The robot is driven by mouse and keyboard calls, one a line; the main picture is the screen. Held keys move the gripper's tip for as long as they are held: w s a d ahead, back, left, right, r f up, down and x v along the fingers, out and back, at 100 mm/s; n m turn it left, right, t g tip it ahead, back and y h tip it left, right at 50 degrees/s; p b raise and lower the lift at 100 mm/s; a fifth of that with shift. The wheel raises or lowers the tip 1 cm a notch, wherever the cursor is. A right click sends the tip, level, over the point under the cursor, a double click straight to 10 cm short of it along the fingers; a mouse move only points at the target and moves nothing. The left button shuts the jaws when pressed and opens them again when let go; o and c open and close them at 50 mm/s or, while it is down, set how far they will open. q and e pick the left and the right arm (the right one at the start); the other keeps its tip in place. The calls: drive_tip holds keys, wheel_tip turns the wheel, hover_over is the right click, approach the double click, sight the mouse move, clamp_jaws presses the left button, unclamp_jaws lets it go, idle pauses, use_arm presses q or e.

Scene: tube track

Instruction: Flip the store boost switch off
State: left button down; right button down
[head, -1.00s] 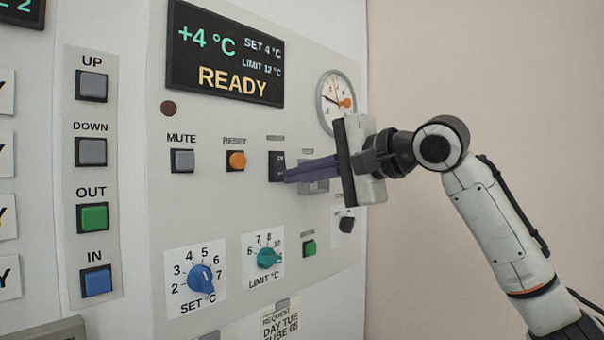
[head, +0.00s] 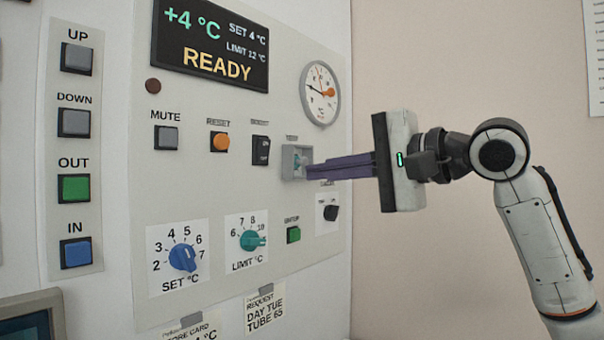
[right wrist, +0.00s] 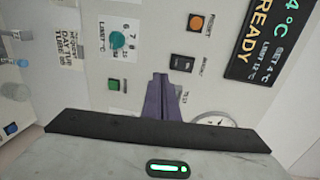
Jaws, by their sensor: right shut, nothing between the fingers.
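The boost switch (head: 260,150) is a small black rocker on the pale panel, between the orange reset button and a grey recessed box; its label is blurred. It also shows in the right wrist view (right wrist: 183,63). I cannot tell surely which half of the rocker is pressed in. My right gripper (head: 310,171) has its purple fingers shut and empty. In the head view its tips lie right of the switch and overlap the grey box. In the right wrist view the fingertips (right wrist: 160,77) are apart from the switch. My left gripper is not in view.
The grey test box (head: 291,162) sits just behind my fingertips in the head view. The round gauge (head: 320,93) is above, and a black knob (head: 331,212) and green button (head: 293,234) are below. Free space lies right of the panel edge.

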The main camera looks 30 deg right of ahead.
drive_tip(key=shift+s+d+f+b, duration=0.15)
drive_tip(key=shift+s+d, duration=0.1)
drive_tip(key=shift+s, duration=0.4)
drive_tip(key=shift+s+d+f+b, duration=0.1)
drive_tip(key=shift+s+d, duration=0.15)
drive_tip(key=shift+s, duration=0.45)
drive_tip(key=shift+s+d+f+b, duration=0.15)
drive_tip(key=shift+s+d, duration=0.1)
drive_tip(key=shift+s, duration=0.4)
